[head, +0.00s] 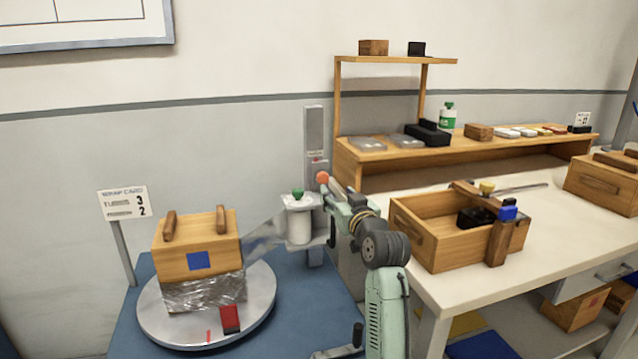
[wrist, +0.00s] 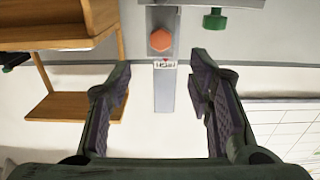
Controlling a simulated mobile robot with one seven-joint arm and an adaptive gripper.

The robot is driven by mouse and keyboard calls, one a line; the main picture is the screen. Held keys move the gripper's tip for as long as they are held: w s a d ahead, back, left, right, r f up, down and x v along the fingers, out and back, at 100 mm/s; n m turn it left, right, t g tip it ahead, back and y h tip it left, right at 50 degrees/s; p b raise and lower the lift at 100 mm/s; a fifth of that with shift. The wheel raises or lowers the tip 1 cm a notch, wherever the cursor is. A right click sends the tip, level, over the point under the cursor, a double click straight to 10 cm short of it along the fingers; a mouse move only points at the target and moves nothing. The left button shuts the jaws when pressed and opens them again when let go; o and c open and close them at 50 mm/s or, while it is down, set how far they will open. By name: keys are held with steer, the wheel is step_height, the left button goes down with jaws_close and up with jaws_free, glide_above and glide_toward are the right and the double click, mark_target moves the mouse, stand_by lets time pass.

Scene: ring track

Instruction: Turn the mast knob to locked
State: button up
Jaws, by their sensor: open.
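The mast knob (wrist: 160,40) is an orange-red hexagon on the grey mast, just above a small label (wrist: 165,64) with a red pointer mark; the label's word is too small to read. In the head view the knob (head: 322,178) shows on the upright mast (head: 313,130), partly behind my arm. My gripper (wrist: 161,70) is open and empty in the wrist view, one finger at each side of the mast. The knob lies beyond the fingertips, roughly centred between them, and no contact shows. In the head view my gripper (head: 336,203) is beside the mast, partly hidden.
A green knob (wrist: 215,18) sits on the film carriage, above the film roll (head: 299,222). Film stretches to a wooden crate (head: 190,262) on the turntable (head: 160,325). A bench (head: 450,290) with an open crate (head: 440,238) stands to the right. A wooden shelf (head: 365,158) is behind.

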mark_target(324, 178)
steer(key=p+x, duration=0.2)
steer(key=x, duration=0.8)
steer(key=shift+w+a+p, duration=0.1)
steer(key=shift+w+p, duration=0.1)
steer(key=shift+p, duration=0.2)
jaws_close()
